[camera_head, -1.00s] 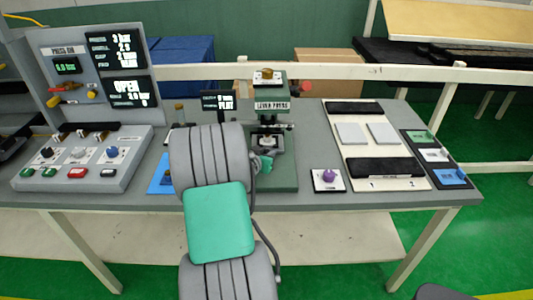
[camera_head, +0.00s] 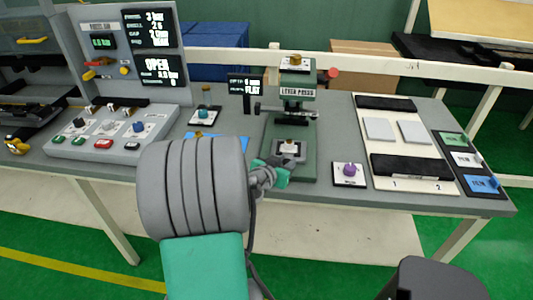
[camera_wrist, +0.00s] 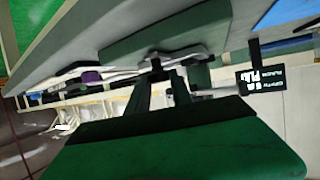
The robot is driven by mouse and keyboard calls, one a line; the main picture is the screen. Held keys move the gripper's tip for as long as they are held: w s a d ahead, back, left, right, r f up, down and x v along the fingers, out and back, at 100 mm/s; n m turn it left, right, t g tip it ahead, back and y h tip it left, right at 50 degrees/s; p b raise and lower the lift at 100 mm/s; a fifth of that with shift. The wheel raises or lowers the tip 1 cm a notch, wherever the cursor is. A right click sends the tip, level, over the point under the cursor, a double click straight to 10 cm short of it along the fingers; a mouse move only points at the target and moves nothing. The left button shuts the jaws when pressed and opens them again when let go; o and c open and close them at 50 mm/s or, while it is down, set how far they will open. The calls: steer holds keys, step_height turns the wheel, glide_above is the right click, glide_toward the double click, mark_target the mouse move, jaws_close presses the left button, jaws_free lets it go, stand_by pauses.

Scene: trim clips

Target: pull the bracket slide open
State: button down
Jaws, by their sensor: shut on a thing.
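The green lever press (camera_head: 304,172) stands on the bench, and it also shows in the wrist view (camera_wrist: 165,38). The bracket slide (camera_head: 289,149) is a grey plate with a brass-coloured part on it, low at the front of the press. My gripper (camera_head: 281,168) is at the front left of the slide. In the wrist view its dark fingers (camera_wrist: 157,72) are close together on a small dark part at the press front, which seems to be the slide's handle. The exact contact is hidden by the fingers, and I cannot tell how far out the slide is.
A purple knob on a white plate (camera_head: 349,172) stands right of the press. A panel with pale pads (camera_head: 415,182) is further right. A small FLAT display (camera_head: 245,82) stands at the back left. A control console (camera_head: 112,135) is on the left. The bench front (camera_head: 390,207) is clear.

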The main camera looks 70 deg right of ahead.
steer(key=shift+a, duration=0.2)
steer(key=c, duration=1.1)
jaws_free()
steer(key=shift+c, duration=0.2)
steer(key=v, duration=0.7)
steer(key=shift+a+b, duration=0.3)
steer(key=shift+b, duration=0.1)
steer(key=shift+r, duration=0.1)
